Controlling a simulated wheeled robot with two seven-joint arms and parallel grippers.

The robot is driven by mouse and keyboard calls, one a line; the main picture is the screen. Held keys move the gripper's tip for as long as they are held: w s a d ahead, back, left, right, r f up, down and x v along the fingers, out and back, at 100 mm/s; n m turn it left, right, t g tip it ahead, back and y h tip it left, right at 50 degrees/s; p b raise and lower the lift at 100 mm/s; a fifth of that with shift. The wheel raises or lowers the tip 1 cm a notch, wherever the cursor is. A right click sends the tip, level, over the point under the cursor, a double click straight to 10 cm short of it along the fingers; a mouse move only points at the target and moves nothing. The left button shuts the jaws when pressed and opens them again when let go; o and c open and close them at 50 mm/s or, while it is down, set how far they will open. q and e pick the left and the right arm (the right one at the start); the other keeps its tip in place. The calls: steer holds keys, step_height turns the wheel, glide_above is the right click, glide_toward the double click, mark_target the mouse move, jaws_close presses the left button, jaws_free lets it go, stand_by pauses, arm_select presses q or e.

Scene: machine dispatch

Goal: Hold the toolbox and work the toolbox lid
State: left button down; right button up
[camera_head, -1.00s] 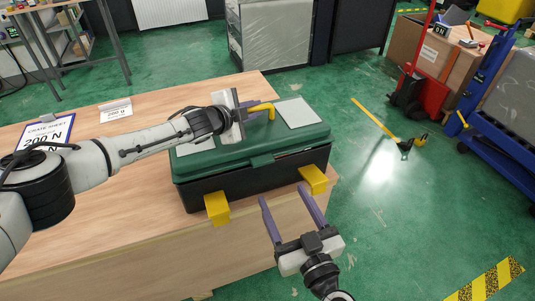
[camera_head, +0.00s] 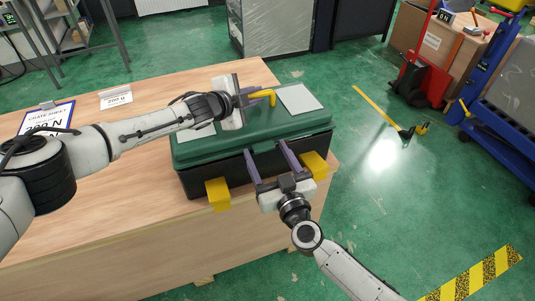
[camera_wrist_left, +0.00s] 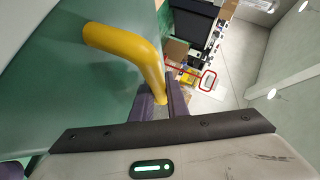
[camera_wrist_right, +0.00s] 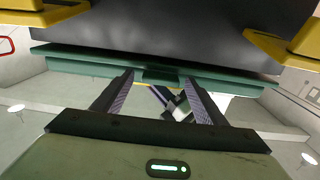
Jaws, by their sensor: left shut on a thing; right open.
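The toolbox has a black body (camera_head: 215,180) and a green lid (camera_head: 215,150), which looks shut. It stands at the table's right end. A yellow handle (camera_head: 271,95) rises from the lid. My left gripper (camera_head: 250,98) is shut on the handle; the left wrist view shows the handle (camera_wrist_left: 125,45) running down between the fingers (camera_wrist_left: 160,104). My right gripper (camera_head: 267,163) is open at the toolbox's front, fingers reaching toward the lid's front edge. In the right wrist view the green lid edge (camera_wrist_right: 80,62) with a small tab lies just beyond the fingertips; I cannot tell if they touch.
Two yellow blocks (camera_head: 218,194) (camera_head: 315,164) sit at the toolbox's front, one either side of my right gripper. A crate sheet (camera_head: 47,117) and a small label stand (camera_head: 116,97) are on the table (camera_head: 100,210). The table's left part is mostly bare.

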steer(key=c, duration=1.5)
steer(key=shift+w+r, duration=0.25)
steer(key=shift+r, duration=0.85)
steer(key=shift+w+r, duration=0.25)
steer(key=shift+r, duration=0.85)
steer(key=o, duration=1.5)
steer(key=shift+s, duration=0.1)
steer(key=shift+a+f, duration=0.1)
steer(key=shift+f, duration=0.15)
steer(key=shift+s, duration=0.15)
steer(key=v, duration=1.1)
steer(key=shift+s, duration=0.35)
